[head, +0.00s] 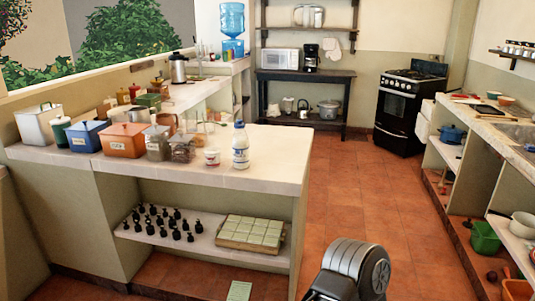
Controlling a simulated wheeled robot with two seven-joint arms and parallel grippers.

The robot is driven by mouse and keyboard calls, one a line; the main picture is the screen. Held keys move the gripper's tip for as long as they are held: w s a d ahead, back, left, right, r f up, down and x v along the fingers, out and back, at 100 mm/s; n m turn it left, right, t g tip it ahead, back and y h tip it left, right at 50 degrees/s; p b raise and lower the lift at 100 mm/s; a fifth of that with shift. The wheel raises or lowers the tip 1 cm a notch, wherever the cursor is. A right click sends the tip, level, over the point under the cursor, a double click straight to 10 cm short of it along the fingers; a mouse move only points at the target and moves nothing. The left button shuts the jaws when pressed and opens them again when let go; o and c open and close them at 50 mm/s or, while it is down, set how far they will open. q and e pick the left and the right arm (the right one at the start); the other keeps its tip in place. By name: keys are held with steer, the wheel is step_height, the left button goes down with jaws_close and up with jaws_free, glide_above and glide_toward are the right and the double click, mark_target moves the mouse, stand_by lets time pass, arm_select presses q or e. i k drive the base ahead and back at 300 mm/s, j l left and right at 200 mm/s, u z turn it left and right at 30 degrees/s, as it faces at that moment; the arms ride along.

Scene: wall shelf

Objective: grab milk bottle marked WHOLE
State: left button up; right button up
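A white bottle with a blue cap and blue markings (240,146) stands upright on the pale counter (262,178), near its right end. Its lettering is too small to read, so I cannot confirm that it says WHOLE. A small white cup with a red mark (211,156) stands just left of it. Neither of my grippers shows in the head view. Only a dark grey rounded link of my arm shows at the bottom edge, well in front of the counter and apart from the bottle.
Canisters and jars, including an orange box (122,141) and a blue box (87,136), crowd the counter's left. Clear counter lies right of the bottle. Below, a shelf holds small black items and a tiled tray (251,233). Open red floor (345,190) extends toward the black stove (402,108).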

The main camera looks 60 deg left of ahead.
mark_target(240, 143)
steer(key=k+j, duration=0.1)
steer(key=j, duration=0.35)
steer(key=k+j, duration=0.1)
steer(key=j, duration=0.35)
steer(key=k+j+u, duration=0.1)
steer(key=j, duration=0.35)
steer(key=i+j+u, duration=0.2)
steer(key=l+u, duration=0.2)
steer(key=l, duration=0.2)
steer(key=u, duration=1.4)
steer(key=i+l+u, duration=0.2)
steer(key=i+l, duration=0.85)
steer(key=l+u, duration=0.3)
steer(key=l, duration=2.15)
